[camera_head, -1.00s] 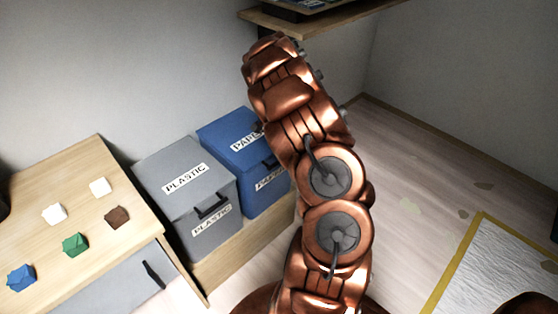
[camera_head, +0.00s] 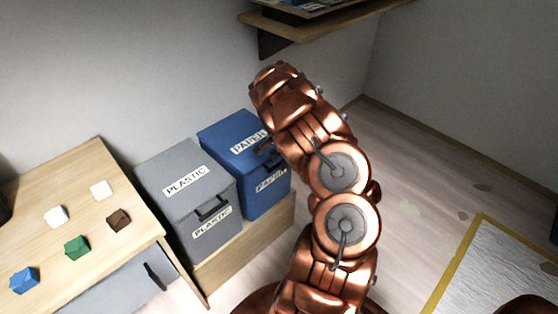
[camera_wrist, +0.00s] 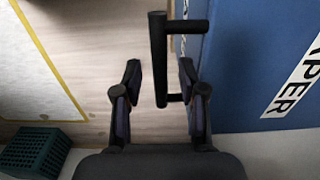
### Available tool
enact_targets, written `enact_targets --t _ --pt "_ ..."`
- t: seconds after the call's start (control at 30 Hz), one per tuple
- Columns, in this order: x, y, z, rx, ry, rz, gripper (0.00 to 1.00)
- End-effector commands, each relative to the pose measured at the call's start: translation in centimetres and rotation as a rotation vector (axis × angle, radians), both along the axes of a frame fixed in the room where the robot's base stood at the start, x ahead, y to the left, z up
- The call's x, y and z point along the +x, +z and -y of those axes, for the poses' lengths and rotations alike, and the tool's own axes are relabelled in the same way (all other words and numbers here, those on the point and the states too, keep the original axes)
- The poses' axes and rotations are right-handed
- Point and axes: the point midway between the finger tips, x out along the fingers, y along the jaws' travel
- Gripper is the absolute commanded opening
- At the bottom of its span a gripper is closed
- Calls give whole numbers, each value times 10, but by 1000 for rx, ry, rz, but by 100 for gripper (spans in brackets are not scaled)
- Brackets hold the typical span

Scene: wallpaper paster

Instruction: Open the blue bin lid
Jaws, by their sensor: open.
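The blue bin (camera_head: 262,195) marked PAPER stands on a low wooden base, and its lid (camera_head: 227,131) is shut. In the wrist view its blue surface (camera_wrist: 250,60) fills the right side, with part of the PAPER label showing. The dark bar handle (camera_wrist: 158,60) sticks out from the blue surface. My gripper (camera_wrist: 158,85) is open, with one finger on each side of the handle's lower end. I cannot tell whether either finger touches it.
The grey PLASTIC bin (camera_head: 185,205) stands just left of the blue bin. A wooden table (camera_head: 60,190) with several small coloured pieces is at the left. A shelf (camera_head: 330,22) hangs above. A dark green crate (camera_wrist: 35,152) shows in the wrist view.

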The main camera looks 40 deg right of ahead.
Motion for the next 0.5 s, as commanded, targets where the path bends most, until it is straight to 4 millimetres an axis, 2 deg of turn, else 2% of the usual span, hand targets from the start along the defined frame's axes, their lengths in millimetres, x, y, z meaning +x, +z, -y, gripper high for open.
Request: enact_targets --t 0.07,0.4,0.5 --pt "0 0 0 0 0 0 41" --pt "0 0 0 0 1 0 7" --pt "0 0 0 0 1 0 0"
